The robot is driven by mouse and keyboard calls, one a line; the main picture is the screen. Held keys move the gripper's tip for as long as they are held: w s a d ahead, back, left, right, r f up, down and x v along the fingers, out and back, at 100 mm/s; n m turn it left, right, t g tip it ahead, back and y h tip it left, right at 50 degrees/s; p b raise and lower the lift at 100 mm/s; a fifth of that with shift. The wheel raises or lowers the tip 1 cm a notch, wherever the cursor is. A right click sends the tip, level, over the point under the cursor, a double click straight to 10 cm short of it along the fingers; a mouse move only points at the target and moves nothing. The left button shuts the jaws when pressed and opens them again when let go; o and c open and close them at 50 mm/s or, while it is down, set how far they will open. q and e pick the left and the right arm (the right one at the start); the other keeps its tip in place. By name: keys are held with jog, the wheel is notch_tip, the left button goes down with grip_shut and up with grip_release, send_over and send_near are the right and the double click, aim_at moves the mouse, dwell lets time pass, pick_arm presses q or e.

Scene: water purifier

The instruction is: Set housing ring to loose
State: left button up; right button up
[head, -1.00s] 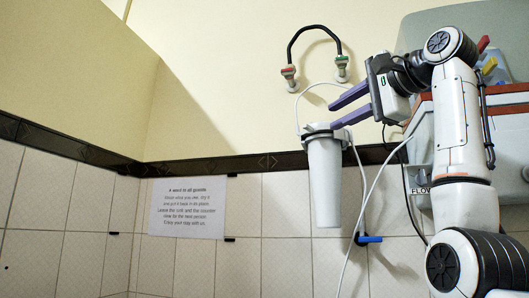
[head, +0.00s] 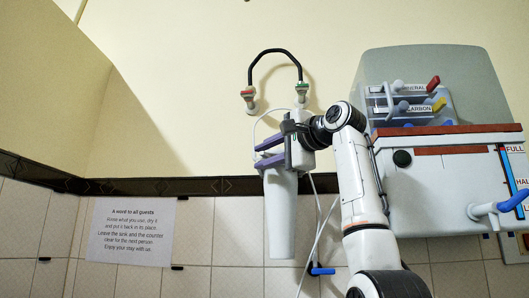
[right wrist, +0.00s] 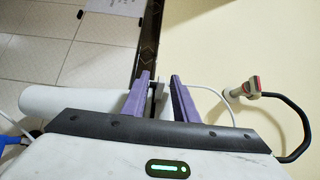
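The white filter housing (head: 281,220) hangs upright on the wall in the head view. It also shows at the left in the right wrist view (right wrist: 65,103). The housing ring at its top is mostly covered by my right gripper in the head view, so its setting cannot be read. My right gripper (head: 262,152) is at the top of the housing with its purple fingers pointing left and parted. In the right wrist view the fingers (right wrist: 160,75) are apart, with a narrow dark part between them; whether they touch it cannot be told. My left gripper is out of view.
A black hose (head: 275,51) with red and green connectors is above the housing. A blue valve handle (head: 321,270) is below it. A grey purifier unit (head: 430,180) with levers and a gauge stands to the right. A paper notice (head: 130,230) is on the tiles.

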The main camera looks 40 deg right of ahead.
jog(key=c, duration=0.6)
grip_shut()
jog(key=shift+f, duration=0.15)
dwell(0.7)
